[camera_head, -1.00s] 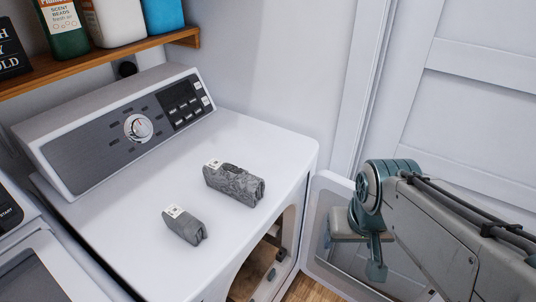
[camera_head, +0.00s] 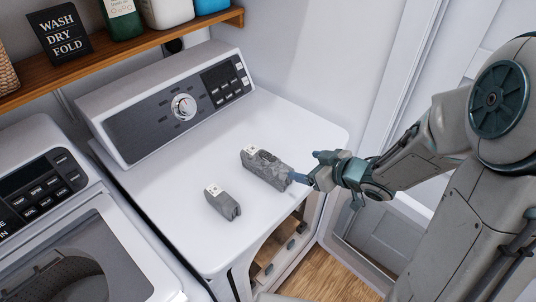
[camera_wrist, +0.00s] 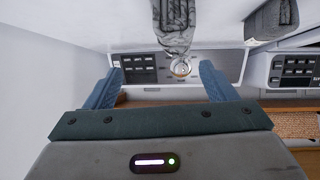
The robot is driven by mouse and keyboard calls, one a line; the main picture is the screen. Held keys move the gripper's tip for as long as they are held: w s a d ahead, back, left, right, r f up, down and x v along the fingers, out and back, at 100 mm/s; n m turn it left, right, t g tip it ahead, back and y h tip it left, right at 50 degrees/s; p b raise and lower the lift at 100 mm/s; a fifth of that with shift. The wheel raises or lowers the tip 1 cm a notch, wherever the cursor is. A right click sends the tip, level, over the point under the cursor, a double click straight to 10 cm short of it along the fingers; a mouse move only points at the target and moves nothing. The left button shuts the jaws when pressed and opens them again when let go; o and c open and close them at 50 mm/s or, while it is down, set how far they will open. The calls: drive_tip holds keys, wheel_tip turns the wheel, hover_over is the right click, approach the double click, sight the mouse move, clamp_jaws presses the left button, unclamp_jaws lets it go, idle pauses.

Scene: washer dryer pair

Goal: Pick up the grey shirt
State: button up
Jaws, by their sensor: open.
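Two grey folded cloth bundles lie on the white dryer top (camera_head: 185,215). The larger, mottled bundle (camera_head: 266,170) has a white tag at its far left end and fits the grey shirt. The smaller, plainer bundle (camera_head: 222,203) also has a white tag and lies to its left, apart from it. My gripper (camera_head: 310,168) is open, right at the larger bundle's right end. In the wrist view, the larger bundle (camera_wrist: 174,25) is ahead of my open fingers (camera_wrist: 160,70), a little right of their middle. The smaller bundle (camera_wrist: 272,20) is at the upper right. I cannot tell whether a finger touches cloth.
The dryer's raised control panel (camera_head: 150,125) stands behind the bundles. Above it is a wooden shelf (camera_head: 120,48) with bottles and a sign (camera_head: 59,32). A washer (camera_head: 75,240) is at the left. The dryer door (camera_head: 385,240) hangs open below my arm.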

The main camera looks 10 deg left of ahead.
sight(270, 158)
drive_tip(key=shift+n+g+y, duration=0.3)
drive_tip(key=shift+g+y, duration=0.1)
drive_tip(key=shift+y, duration=0.3)
drive_tip(key=x, duration=0.3)
drive_tip(key=s+x, duration=0.1)
drive_tip(key=x, duration=0.2)
drive_tip(key=a+x, duration=0.1)
drive_tip(key=x, duration=0.2)
drive_tip(key=shift+s+a+r, duration=0.15)
drive_tip(key=shift+r, duration=0.2)
drive_tip(key=shift+w+a, duration=0.3)
drive_tip(key=shift+a, duration=0.2)
drive_tip(key=shift+p+x, duration=0.65)
drive_tip(key=shift+x, duration=1.45)
drive_tip(key=shift+w+r, duration=0.1)
drive_tip(key=shift+r, duration=0.05)
drive_tip(key=c, duration=1.2)
